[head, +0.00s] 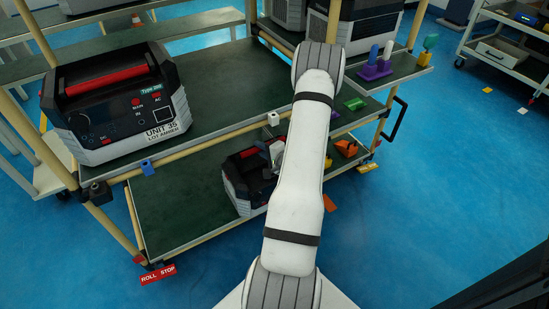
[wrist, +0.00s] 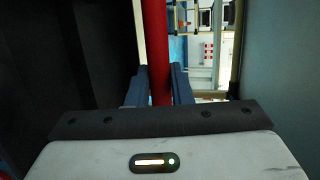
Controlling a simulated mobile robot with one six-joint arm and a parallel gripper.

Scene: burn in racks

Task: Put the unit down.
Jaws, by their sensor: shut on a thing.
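A black and grey unit (head: 236,187) is at the lower green shelf (head: 185,208) of the cart, partly hidden behind my arm. My gripper (head: 272,158) is at its top. In the wrist view my gripper (wrist: 159,88) is shut on the unit's red handle (wrist: 160,45), which runs between the two fingers. The unit appears upright. I cannot tell whether its base touches the shelf.
A larger unit marked UNIT 35 (head: 120,105) stands on the upper shelf (head: 215,85) at left. Purple (head: 374,70) and green (head: 356,103) pieces are at right. The lower shelf's left part is clear. Blue floor (head: 450,180) lies open at right.

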